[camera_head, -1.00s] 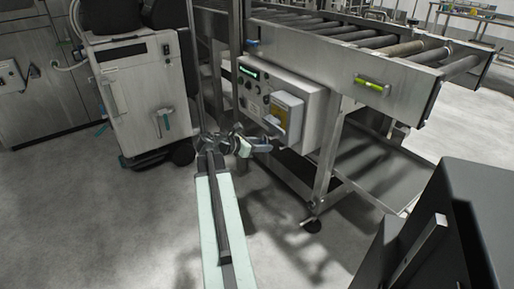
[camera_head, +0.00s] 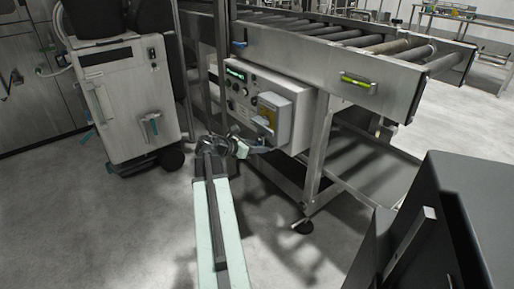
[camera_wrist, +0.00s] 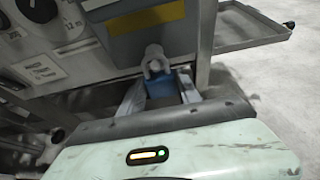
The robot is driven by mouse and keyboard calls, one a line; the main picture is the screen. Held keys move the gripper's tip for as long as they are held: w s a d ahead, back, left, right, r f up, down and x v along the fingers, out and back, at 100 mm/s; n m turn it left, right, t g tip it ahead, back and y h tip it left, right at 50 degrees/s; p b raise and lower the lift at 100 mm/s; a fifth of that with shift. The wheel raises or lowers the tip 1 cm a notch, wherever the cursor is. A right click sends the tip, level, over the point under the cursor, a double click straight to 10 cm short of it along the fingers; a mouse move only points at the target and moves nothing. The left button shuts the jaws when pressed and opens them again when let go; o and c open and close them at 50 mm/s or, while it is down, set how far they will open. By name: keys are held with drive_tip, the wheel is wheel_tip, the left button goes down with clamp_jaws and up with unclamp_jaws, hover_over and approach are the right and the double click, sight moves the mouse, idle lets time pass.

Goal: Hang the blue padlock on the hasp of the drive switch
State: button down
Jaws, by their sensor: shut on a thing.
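The blue padlock (camera_wrist: 160,86) is between my gripper's two fingers (camera_wrist: 160,95) in the wrist view. My gripper is shut on it. A pale grey rounded piece (camera_wrist: 153,60) stands above the blue body; I cannot tell whether it is the shackle or part of the hasp. Right above is a grey box with a yellow plate (camera_wrist: 145,20), on the front of the control panel; it also shows in the head view (camera_head: 273,117). In the head view my gripper (camera_head: 256,150) is just below this box. The hasp is not clearly visible.
The control panel (camera_head: 240,92) hangs under a roller conveyor (camera_head: 340,68), whose leg (camera_head: 318,155) stands to the right of my gripper. A white cabinet (camera_head: 125,95) stands at left. A dark box (camera_head: 440,220) is at front right. The floor between is clear.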

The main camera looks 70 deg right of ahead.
drive_tip(key=c, duration=0.8)
unclamp_jaws()
drive_tip(key=shift+o, duration=0.2)
drive_tip(key=shift+a, duration=0.1)
drive_tip(key=p+v, duration=0.3)
drive_tip(key=v, duration=0.4)
drive_tip(key=shift+w+a+r, duration=0.2)
drive_tip(key=shift+a, duration=0.05)
drive_tip(key=shift+w, duration=0.1)
